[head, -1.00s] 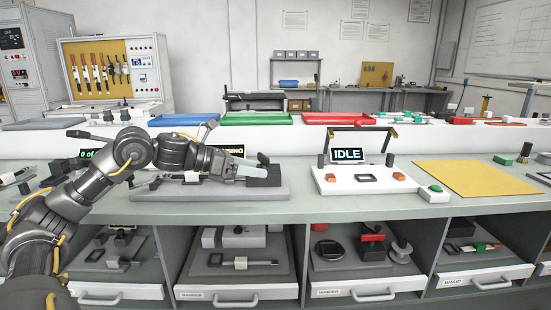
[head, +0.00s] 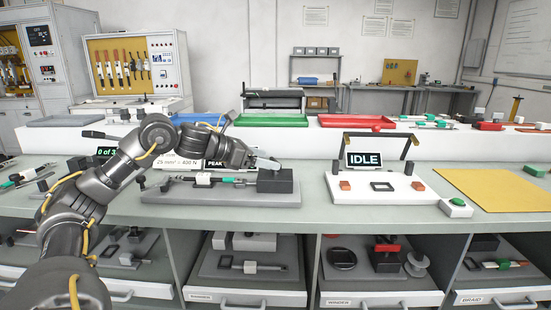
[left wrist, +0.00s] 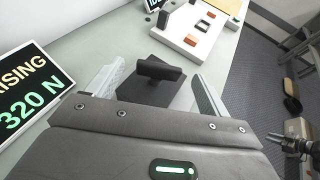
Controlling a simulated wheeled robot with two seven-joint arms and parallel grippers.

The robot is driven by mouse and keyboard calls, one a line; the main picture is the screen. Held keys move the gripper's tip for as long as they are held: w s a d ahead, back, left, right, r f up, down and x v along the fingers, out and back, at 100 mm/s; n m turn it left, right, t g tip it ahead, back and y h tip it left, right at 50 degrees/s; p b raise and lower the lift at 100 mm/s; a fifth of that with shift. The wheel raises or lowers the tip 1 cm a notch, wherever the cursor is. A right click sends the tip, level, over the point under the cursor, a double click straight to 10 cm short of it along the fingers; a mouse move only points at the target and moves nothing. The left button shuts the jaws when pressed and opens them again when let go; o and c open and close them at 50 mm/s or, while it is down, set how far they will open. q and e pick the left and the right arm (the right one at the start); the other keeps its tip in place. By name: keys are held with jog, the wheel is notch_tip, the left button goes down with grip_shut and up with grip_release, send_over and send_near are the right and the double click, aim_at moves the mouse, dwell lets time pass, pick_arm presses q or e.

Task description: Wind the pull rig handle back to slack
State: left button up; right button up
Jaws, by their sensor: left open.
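The pull rig is a grey base (head: 215,198) on the bench, with a rod with green sleeves along it and a black block (head: 275,182) at its right end. The dark T-shaped handle (left wrist: 158,68) stands on that block in the left wrist view. My left gripper (head: 266,163) is over the block in the head view. In the left wrist view my left gripper (left wrist: 157,90) is open, with one pale finger on each side of the handle and no visible grip. The rig's display (left wrist: 32,95) reads "RISING 320 N".
To the right is a white fixture (head: 383,187) with an "IDLE" screen (head: 370,158). A raised ledge with blue, green and red trays (head: 270,121) runs behind. Open drawers sit below the bench.

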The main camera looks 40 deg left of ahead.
aim_at(276, 160)
pick_arm(q)
jog(key=shift+x, duration=2.05)
pick_arm(e)
jog(key=shift+s+d+f+g, duration=0.3)
jog(key=shift+s+d+g, duration=0.2)
jog(key=shift+s, duration=0.3)
pick_arm(q)
jog(key=shift+c, duration=0.3)
